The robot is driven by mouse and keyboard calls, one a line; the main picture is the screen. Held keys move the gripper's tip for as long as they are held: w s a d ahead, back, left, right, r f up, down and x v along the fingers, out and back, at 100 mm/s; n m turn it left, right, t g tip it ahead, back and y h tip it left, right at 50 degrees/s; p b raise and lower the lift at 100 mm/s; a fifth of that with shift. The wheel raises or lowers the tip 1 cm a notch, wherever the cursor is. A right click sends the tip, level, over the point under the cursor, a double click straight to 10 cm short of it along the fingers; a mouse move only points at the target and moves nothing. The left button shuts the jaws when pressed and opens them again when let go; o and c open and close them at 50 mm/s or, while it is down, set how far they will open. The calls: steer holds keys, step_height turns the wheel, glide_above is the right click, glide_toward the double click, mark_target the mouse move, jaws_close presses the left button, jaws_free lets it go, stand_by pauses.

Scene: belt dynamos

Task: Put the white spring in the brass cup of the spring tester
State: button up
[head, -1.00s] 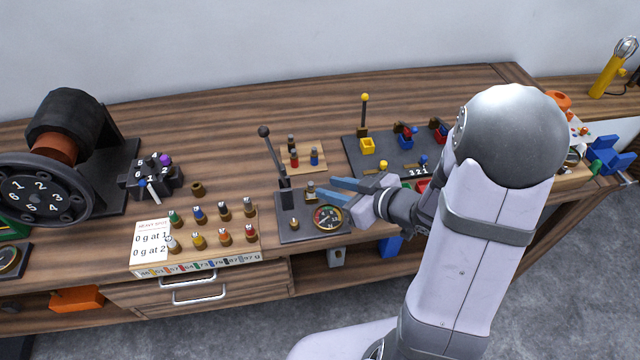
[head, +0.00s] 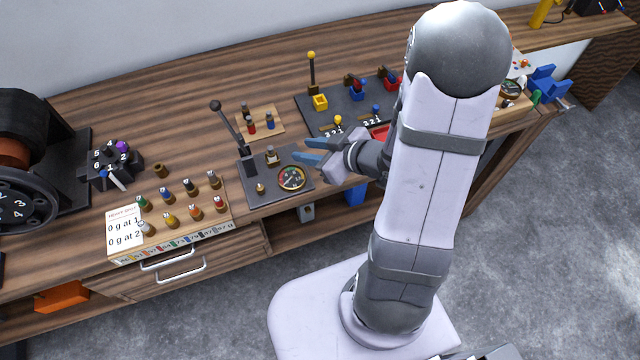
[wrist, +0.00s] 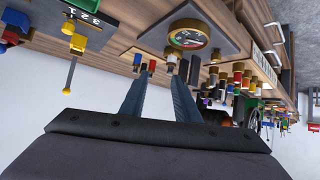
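The white spring (head: 147,229) appears to be the pale piece at the left end of the front row of the spring rack (head: 190,243). The spring tester (head: 252,173) is a dark plate with a round gauge (head: 291,178), a tall black-knobbed lever (head: 229,128) and a small brass cup (head: 261,188) at its front left. The cup's inside is too small to make out. My gripper (head: 307,151) is open and empty, its two blue-grey fingers pointing left above the tester's back right, near the gauge. The wrist view shows the separated fingers (wrist: 161,75) with the gauge (wrist: 188,37) beyond.
Several coloured springs stand in the rack. A wooden board (head: 262,122) with small capped pieces lies behind the tester. A dark panel with yellow, blue and red bins (head: 320,102) is at back right. A black numbered block (head: 112,165) stands left. Bare wood lies at back left.

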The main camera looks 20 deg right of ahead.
steer(key=s+d+m+g+h, duration=0.3)
steer(key=d+m+g+h, duration=0.1)
steer(key=d+h, duration=0.3)
steer(key=s+a+m+g, duration=0.1)
steer(key=s+a+g, duration=0.1)
steer(key=s+a, duration=0.2)
steer(key=s+a+r+m+g+y, duration=0.1)
steer(key=s+a+g, duration=0.2)
steer(key=s, duration=0.6)
steer(key=shift+s+a+r+m+g, duration=0.15)
steer(key=shift+a+r+m+g, duration=0.2)
steer(key=shift+a, duration=0.5)
steer(key=shift+o, duration=0.5)
steer(key=shift+f, duration=0.1)
